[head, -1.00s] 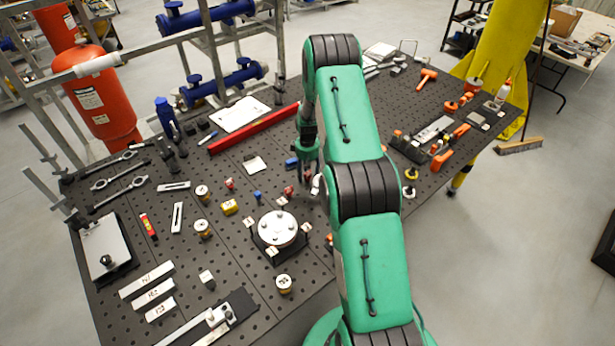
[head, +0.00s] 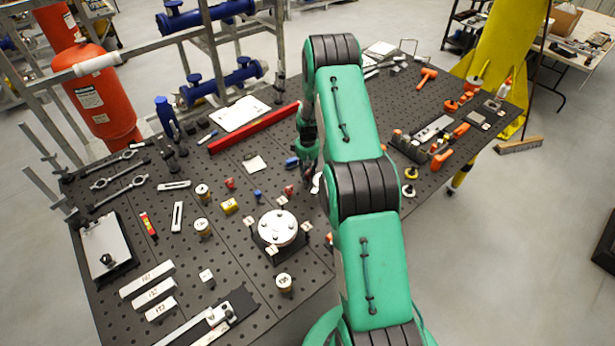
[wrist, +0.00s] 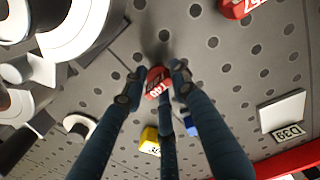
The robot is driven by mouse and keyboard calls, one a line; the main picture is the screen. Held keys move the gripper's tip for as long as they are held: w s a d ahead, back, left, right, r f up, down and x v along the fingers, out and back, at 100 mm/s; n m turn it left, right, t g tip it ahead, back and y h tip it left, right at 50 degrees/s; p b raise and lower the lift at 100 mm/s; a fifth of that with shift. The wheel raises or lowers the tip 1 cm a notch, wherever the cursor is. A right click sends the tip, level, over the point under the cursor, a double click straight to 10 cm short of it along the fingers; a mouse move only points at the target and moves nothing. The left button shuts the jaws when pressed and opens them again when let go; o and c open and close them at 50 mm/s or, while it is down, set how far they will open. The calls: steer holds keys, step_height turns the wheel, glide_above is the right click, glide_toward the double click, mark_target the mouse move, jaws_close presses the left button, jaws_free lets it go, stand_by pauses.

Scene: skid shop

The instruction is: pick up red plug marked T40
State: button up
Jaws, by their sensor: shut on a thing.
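The red plug marked T40 (wrist: 157,82) shows in the wrist view between the fingertips of my gripper (wrist: 156,86). The fingers are closed in on its sides, and its label faces the camera. The perforated bench top lies behind it; I cannot tell whether the plug still touches it. In the head view my gripper (head: 308,172) is low over the bench, partly hidden by my arm. A small red piece (head: 290,190) shows just left of it there.
In the wrist view a yellow block (wrist: 150,141), a blue piece (wrist: 190,124), another red plug (wrist: 240,8) and a white tag marked D39 (wrist: 283,112) lie nearby. A round metal flange (head: 278,228) stands close in front. A long red bar (head: 254,128) lies behind.

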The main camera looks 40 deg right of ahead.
steer(key=shift+r, duration=0.15)
steer(key=shift+r+b, duration=0.8)
steer(key=shift+r, duration=4.1)
